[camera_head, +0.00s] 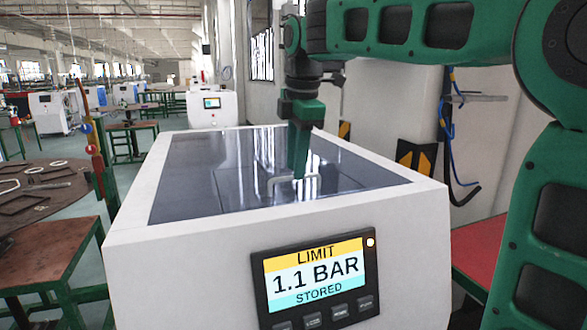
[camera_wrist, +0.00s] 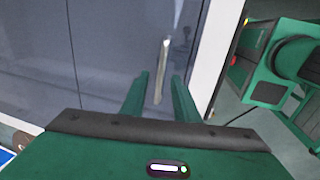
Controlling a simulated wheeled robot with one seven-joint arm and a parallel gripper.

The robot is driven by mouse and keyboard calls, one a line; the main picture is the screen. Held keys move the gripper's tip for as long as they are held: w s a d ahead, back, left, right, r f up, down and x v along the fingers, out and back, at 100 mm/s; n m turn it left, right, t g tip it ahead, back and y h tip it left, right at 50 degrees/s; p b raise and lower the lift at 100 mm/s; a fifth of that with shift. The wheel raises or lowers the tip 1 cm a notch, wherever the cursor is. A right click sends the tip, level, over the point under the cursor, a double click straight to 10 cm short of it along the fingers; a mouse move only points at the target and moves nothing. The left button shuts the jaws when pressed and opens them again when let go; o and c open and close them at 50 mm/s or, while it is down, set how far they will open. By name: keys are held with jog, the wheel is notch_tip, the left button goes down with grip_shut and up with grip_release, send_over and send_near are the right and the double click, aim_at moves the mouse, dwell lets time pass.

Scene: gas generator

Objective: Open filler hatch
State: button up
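The filler hatch (camera_head: 205,180) is a dark glossy panel set in the top of the white generator housing, and it lies flat and closed. A pale bar handle (camera_head: 279,187) stands on it near the front right. My gripper (camera_head: 299,174) points down at the handle, and its fingers hide part of the bar. In the wrist view the handle (camera_wrist: 162,65) lies between the two fingers of my gripper (camera_wrist: 159,88), with a gap on each side. The fingers are open, and I see no contact with the bar. The hatch panel (camera_wrist: 115,45) fills the left of that view.
A display (camera_head: 315,280) on the housing's front reads "LIMIT 1.1 BAR STORED". A raised white rim (camera_head: 380,202) borders the hatch. A wall with a black-and-yellow marking (camera_head: 416,160) stands close behind on the right. Brown tables (camera_head: 45,250) stand at the left.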

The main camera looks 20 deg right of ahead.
jog(key=shift+w+f, duration=0.15)
jog(key=shift+f, duration=0.55)
grip_shut()
jog(key=shift+d+r, duration=0.1)
jog(key=shift+r, duration=0.1)
